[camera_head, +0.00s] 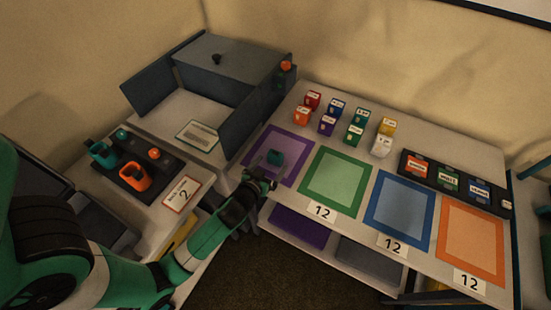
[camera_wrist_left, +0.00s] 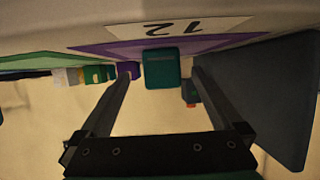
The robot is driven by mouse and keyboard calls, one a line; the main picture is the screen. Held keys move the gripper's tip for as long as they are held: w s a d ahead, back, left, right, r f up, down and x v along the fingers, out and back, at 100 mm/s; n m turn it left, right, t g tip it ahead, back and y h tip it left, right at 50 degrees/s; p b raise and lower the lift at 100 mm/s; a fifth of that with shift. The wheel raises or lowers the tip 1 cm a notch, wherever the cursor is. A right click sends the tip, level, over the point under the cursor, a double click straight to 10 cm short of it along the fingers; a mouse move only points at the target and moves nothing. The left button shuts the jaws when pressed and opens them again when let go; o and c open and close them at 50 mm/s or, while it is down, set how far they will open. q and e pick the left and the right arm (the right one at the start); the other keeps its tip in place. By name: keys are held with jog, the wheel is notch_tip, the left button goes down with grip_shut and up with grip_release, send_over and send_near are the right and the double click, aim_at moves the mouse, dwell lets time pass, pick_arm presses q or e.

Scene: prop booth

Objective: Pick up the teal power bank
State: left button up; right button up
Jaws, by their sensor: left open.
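The teal power bank (camera_head: 276,157) is a small dark teal block on the purple-bordered mat (camera_head: 260,146). In the left wrist view the power bank (camera_wrist_left: 161,70) appears between the two fingertips, with a gap to each finger. My left gripper (camera_head: 266,179) is open and empty, at the mat's near edge, just short of the block in the head view. I cannot tell how far the fingertips are from it in depth. My right gripper is not in view.
Green (camera_head: 333,181), blue (camera_head: 399,210) and orange (camera_head: 471,243) mats lie to the right. Several small coloured boxes (camera_head: 356,132) stand behind them. The purple mat around the block looks clear.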

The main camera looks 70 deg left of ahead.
aim_at(273, 160)
pick_arm(q)
jog(key=shift+w+a+f, duration=0.2)
jog(key=shift+a+f, duration=0.05)
jog(key=b+x, duration=0.1)
jog(key=x, duration=0.3)
jog(key=shift+w+a+b, duration=0.1)
jog(key=shift+a+b, duration=0.15)
jog(key=shift+b, duration=0.15)
jog(key=c, duration=1.4)
grip_shut()
jog(key=shift+r, duration=0.15)
